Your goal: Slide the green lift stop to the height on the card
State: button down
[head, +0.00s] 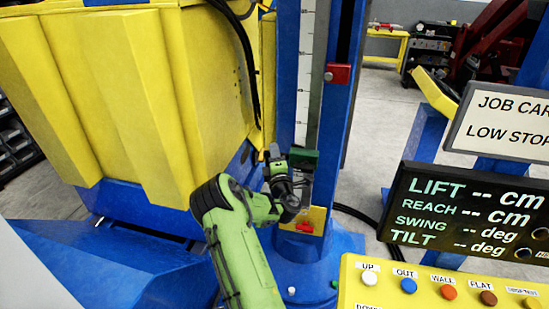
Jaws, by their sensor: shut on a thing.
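The green lift stop (303,158) sits low on the graduated scale (305,75) of the blue column (343,120). My gripper (283,160) is at the stop's left side and shut on it; its fingers are partly hidden by my wrist. A red stop (338,74) sits higher on the column, to the right of the scale. The job card (505,118) at the right edge reads "JOB CAR" and "LOW STOP"; the rest is cut off, so no height is readable. The scale's figures are too small to read.
A dark display (465,212) shows dashes for lift, reach, swing and tilt. A yellow button panel (440,285) stands at lower right. A large yellow ribbed body (110,100) fills the left. A red part (304,227) sits on a yellow plate below the stop.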

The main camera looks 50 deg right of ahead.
jog(key=shift+r+p, duration=0.8)
jog(key=shift+r, duration=0.8)
jog(key=c, duration=1)
grip_release()
jog(key=shift+f, duration=0.1)
jog(key=shift+o, duration=0.2)
jog(key=shift+s+f, duration=0.1)
jog(key=shift+s+a+f+b, duration=0.15)
jog(key=shift+s+a+b, duration=0.1)
jog(key=shift+b, duration=0.15)
jog(key=b+v, duration=0.9)
jog(key=v, duration=0.6)
